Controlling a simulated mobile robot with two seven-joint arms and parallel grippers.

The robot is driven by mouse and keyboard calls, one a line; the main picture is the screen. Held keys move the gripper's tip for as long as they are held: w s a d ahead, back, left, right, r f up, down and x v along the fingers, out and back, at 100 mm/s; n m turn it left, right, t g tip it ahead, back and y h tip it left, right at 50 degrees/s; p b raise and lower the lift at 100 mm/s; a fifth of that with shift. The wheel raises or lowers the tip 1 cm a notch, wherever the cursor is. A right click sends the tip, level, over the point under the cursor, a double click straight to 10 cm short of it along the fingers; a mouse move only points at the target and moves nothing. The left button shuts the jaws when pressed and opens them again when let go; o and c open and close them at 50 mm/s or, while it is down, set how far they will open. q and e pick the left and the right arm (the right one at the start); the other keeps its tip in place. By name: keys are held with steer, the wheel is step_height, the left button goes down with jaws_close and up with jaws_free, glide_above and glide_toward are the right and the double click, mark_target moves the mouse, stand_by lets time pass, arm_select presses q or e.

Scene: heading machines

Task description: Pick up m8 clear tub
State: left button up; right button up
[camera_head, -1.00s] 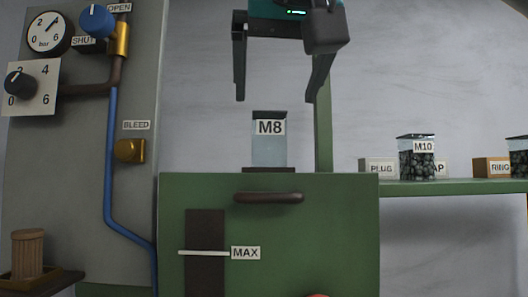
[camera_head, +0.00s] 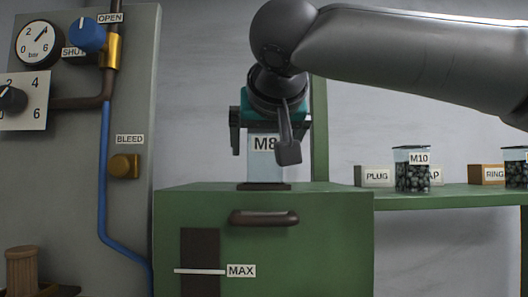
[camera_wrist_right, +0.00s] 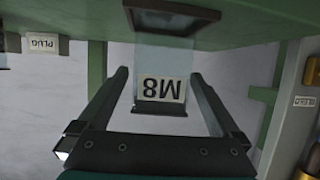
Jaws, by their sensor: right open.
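The M8 clear tub (camera_head: 265,169) stands upright on a dark base plate (camera_head: 264,187) on top of the green cabinet. It has a white M8 label, partly covered by my gripper in the head view. My right gripper (camera_head: 262,151) is open, with one finger on each side of the tub's upper part. In the right wrist view, which is upside down, the tub (camera_wrist_right: 165,58) with its dark lid lies between the spread fingers of my right gripper (camera_wrist_right: 159,75), with gaps on both sides. My left gripper is not in view.
The green cabinet (camera_head: 330,240) has a dark handle and a MAX gauge. A green shelf (camera_head: 450,197) at right holds the M10 tub (camera_head: 411,177), a PLUG box (camera_head: 374,176) and a RING box (camera_head: 486,174). A grey panel (camera_head: 60,190) with valves and a blue pipe stands at left.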

mark_target(262, 151)
steer(key=shift+p+x, duration=0.5)
steer(key=shift+x, duration=1.2)
steer(key=shift+r, duration=0.25)
jaws_close()
